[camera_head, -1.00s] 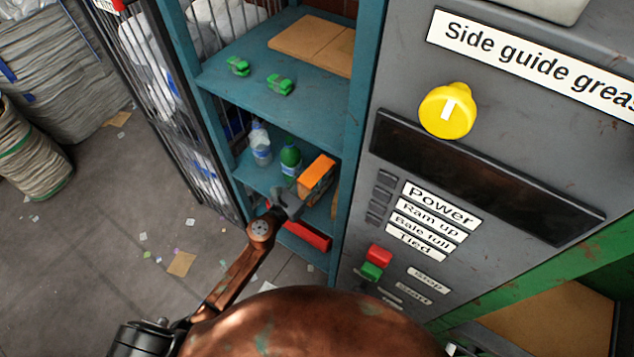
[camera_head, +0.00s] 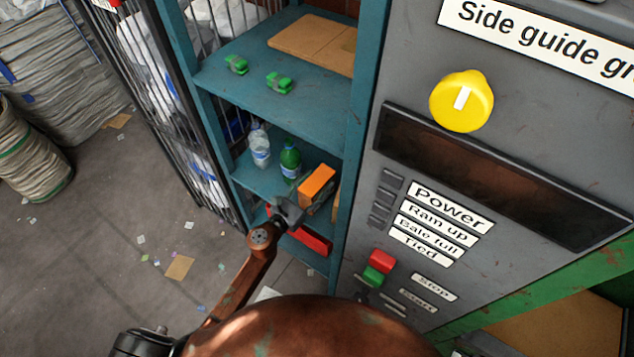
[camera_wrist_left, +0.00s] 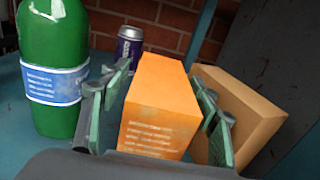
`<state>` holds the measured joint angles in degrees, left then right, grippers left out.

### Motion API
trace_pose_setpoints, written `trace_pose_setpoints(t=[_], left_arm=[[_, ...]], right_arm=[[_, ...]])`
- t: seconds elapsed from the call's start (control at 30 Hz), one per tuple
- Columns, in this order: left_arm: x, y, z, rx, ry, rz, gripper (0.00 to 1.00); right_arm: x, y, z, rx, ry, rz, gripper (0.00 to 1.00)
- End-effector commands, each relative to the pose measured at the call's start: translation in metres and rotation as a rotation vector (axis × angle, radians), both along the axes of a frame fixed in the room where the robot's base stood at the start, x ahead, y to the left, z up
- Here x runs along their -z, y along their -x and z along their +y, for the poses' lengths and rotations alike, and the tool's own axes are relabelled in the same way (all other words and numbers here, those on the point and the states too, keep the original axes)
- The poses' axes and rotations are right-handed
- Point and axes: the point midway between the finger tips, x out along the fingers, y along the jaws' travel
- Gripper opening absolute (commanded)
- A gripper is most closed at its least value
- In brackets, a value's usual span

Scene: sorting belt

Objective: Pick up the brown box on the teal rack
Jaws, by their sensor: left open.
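The brown box (camera_wrist_left: 252,103) stands on a middle shelf of the teal rack (camera_head: 352,100). In the left wrist view it is right of an orange box (camera_wrist_left: 162,98) and partly hidden by the right finger. In the head view only a thin strip of brown shows beside the orange box (camera_head: 317,185). My left gripper (camera_head: 288,210) is at the front of that shelf. In the left wrist view the open fingers of my left gripper (camera_wrist_left: 162,84) lie either side of the orange box; contact is unclear. My right gripper is out of view.
A green bottle (camera_wrist_left: 55,65) stands left of the left finger, and a dark can (camera_wrist_left: 130,46) behind. A clear bottle (camera_head: 260,146) is further left. A red object (camera_head: 310,240) lies lower down. The grey control panel (camera_head: 400,290) borders the rack's right side.

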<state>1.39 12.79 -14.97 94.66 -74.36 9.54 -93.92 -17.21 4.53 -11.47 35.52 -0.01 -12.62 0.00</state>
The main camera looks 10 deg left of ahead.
Motion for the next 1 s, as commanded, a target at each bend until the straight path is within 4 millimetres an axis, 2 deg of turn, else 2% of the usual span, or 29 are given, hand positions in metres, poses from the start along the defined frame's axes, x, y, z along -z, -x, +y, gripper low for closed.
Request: trace_pose_setpoints(t=[0.33, 0.47, 0.8, 1.0], left_arm=[[-0.005, 0.001, 0.000, 0.000, 0.000, 0.000, 0.56], [-0.001, 0.020, 0.010, -0.001, -0.001, 0.002, 0.56], [0.000, 0.084, 0.040, -0.002, -0.001, 0.003, 0.56], [-0.002, 0.104, 0.050, 0.000, 0.001, 0.002, 0.56]], right_arm=[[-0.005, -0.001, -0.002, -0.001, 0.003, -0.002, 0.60], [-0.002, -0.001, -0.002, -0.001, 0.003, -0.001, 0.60], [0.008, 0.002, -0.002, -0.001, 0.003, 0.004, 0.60], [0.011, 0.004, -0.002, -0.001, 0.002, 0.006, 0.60]])
